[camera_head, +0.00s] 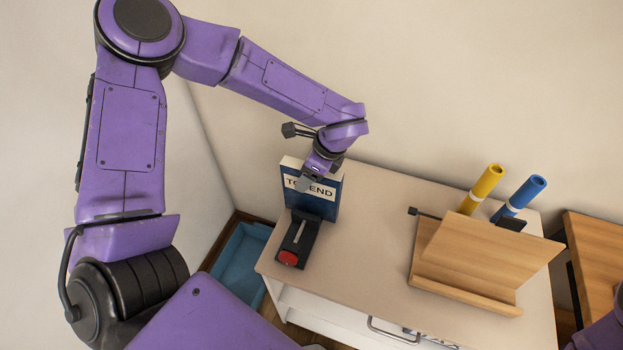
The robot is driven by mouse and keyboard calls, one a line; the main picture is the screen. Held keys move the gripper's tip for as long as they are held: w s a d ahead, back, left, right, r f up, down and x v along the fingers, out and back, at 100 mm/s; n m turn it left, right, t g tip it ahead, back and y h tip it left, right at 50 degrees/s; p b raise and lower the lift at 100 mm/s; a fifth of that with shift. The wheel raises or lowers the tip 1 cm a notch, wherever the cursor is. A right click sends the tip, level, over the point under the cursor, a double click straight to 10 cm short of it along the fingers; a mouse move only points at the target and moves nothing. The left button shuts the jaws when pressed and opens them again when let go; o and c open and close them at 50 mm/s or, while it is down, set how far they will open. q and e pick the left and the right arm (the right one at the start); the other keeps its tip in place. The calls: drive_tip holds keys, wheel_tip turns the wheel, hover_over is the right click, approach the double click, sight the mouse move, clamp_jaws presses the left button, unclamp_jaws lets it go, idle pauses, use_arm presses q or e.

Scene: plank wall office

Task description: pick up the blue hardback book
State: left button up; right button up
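The blue hardback book (321,205) stands upright near the left back of the white cabinet top. It has a white label with black lettering, partly covered by my gripper, and a pale top edge. My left gripper (311,182) reaches down from above at the book's upper part, its end overlapping the label in the camera_head view. I cannot tell whether its fingers touch the book or how far apart they are. My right gripper is not in view.
A black object with a red round end (288,258) lies right in front of the book. A wooden stand (480,255) is to the right, with yellow (482,187) and blue (520,198) tubes behind it. A blue bin (240,262) is left of the cabinet (375,205). The cabinet's middle is clear.

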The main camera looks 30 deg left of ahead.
use_arm(q)
drive_tip(key=shift+f+b, duration=0.25)
drive_tip(key=shift+b, duration=0.15)
idle(0.4)
clamp_jaws()
